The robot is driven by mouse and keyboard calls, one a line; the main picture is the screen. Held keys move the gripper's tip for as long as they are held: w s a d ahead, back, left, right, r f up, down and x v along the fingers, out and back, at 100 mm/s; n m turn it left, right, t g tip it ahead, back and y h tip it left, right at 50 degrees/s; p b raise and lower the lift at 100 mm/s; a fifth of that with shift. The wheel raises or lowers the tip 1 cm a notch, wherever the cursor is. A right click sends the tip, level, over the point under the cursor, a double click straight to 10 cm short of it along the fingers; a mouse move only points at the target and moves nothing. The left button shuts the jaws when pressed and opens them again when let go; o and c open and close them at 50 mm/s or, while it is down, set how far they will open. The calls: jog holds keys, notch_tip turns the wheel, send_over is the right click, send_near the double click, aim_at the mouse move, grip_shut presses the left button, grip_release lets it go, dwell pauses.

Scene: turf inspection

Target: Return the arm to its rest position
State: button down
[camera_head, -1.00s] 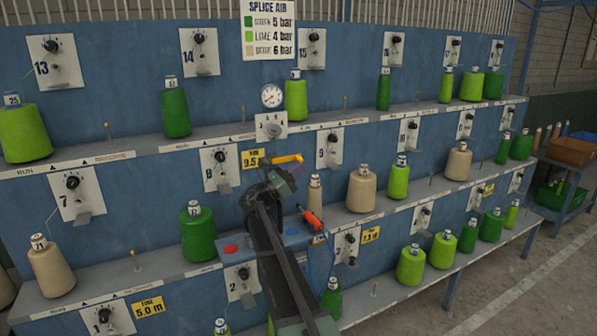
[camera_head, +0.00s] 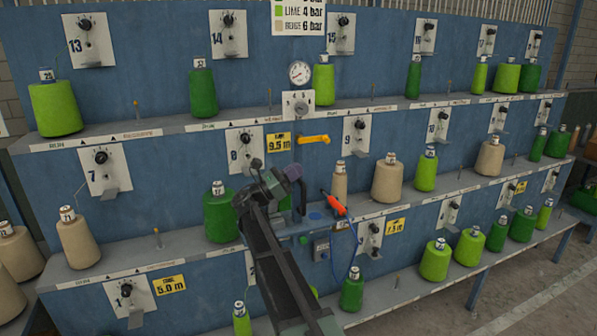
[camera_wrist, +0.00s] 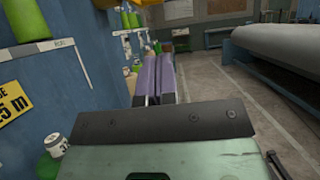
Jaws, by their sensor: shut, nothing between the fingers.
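My arm reaches up in front of the blue rack, and my gripper (camera_head: 299,190) is at its end, with purple fingers. In the wrist view my gripper (camera_wrist: 158,78) shows the two fingers side by side, shut, with nothing between them. The gripper stands just below and left of the yellow lever (camera_head: 313,139), apart from it in the picture. An orange-red tool (camera_head: 334,204) rests to the right of the gripper on a small blue shelf.
The blue rack (camera_head: 150,165) carries green, lime and beige cones on its shelves. A green cone (camera_head: 221,216) stands left of my arm, a beige cone (camera_head: 339,184) right of it. The wrist view shows an open floor aisle (camera_wrist: 225,80) and a large pale roll (camera_wrist: 275,52).

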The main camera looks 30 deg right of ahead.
jog(key=s+a+f+m+t+y, duration=0.1)
jog(key=s+a+f+m+y, duration=0.25)
jog(key=s+f+y, duration=0.35)
jog(key=s+a+f+m+t+y, duration=0.1)
jog(key=s+a+f+m+y, duration=0.3)
jog(key=s+f, duration=0.5)
jog(key=s+a+f+m+y, duration=0.4)
jog(key=s+a+y, duration=0.1)
jog(key=a, duration=0.4)
jog(key=s+a+f+m+y, duration=0.5)
jog(key=s+a+y, duration=0.1)
jog(key=a+y, duration=0.1)
jog(key=shift+a+t, duration=0.4)
jog(key=shift+a, duration=0.5)
